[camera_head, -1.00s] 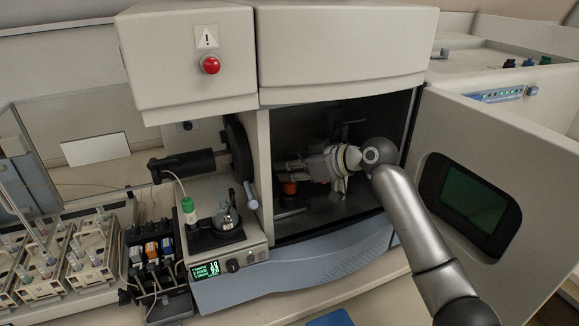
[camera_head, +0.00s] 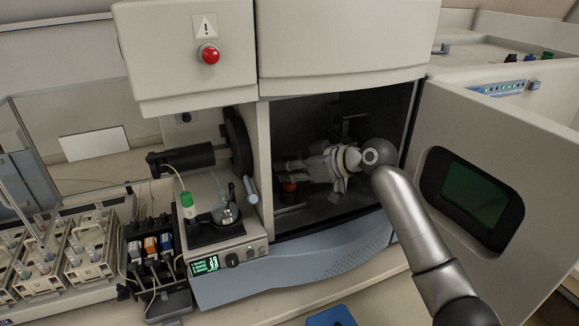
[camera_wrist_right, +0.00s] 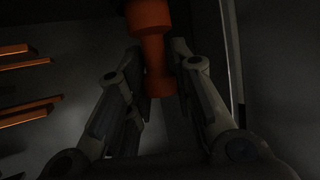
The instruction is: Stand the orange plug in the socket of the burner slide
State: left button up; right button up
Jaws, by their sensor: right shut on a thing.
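The orange plug (camera_head: 289,186) is inside the dark open chamber of the spectrometer, near its left side, partly covered by my right gripper (camera_head: 284,168). In the right wrist view the plug (camera_wrist_right: 149,35) runs down from the top edge to between the fingers, and my right gripper (camera_wrist_right: 160,75) is shut on its narrower part. The burner slide and its socket are not clear in the dark chamber, so I cannot tell whether the plug touches the socket. My left gripper is not in view.
The open door (camera_head: 490,180) with a green window stands to the right of my right arm. The chamber's left wall (camera_head: 264,165) is close to the gripper. Orange-lit bars (camera_wrist_right: 25,64) show at the left in the wrist view. A small instrument with a display (camera_head: 204,265) stands left of the chamber.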

jog(key=shift+f+b, duration=0.35)
jog(key=shift+f, duration=0.3)
jog(key=o, duration=1)
jog(key=shift+r, duration=0.1)
notch_tip(320, 180, up, 10)
jog(key=shift+f, duration=0.1)
jog(key=shift+s, duration=0.1)
jog(key=s+d, duration=0.1)
jog(key=s, duration=0.1)
jog(key=s+d+p, duration=0.1)
jog(key=s, duration=0.2)
jog(key=s+d+r, duration=0.1)
jog(key=s, duration=0.2)
jog(key=shift+s+d, duration=0.1)
jog(key=shift+d, duration=0.15)
